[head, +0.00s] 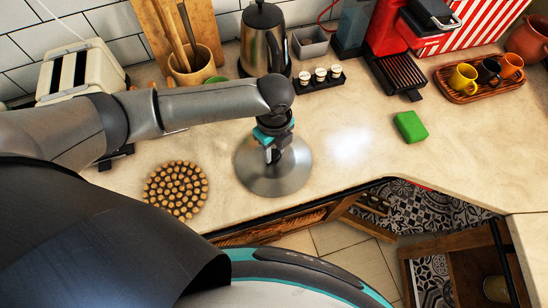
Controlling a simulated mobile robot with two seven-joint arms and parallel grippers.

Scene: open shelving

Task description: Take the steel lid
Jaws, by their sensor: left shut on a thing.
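The steel lid (257,179) is a round, shiny metal disc on the beige counter, near its front edge. My left gripper (272,155) points down over the middle of the lid and is shut on its knob. The knob is mostly hidden by the fingers. The lid looks level, and I cannot tell whether it touches the counter or is slightly raised. My right gripper is not in view.
A round cork trivet (175,189) lies left of the lid. A kettle (264,42), spice jars (320,77) and a utensil crock (196,68) stand behind. A green sponge (411,126) and a cup tray (470,92) are to the right. Counter between lid and sponge is clear.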

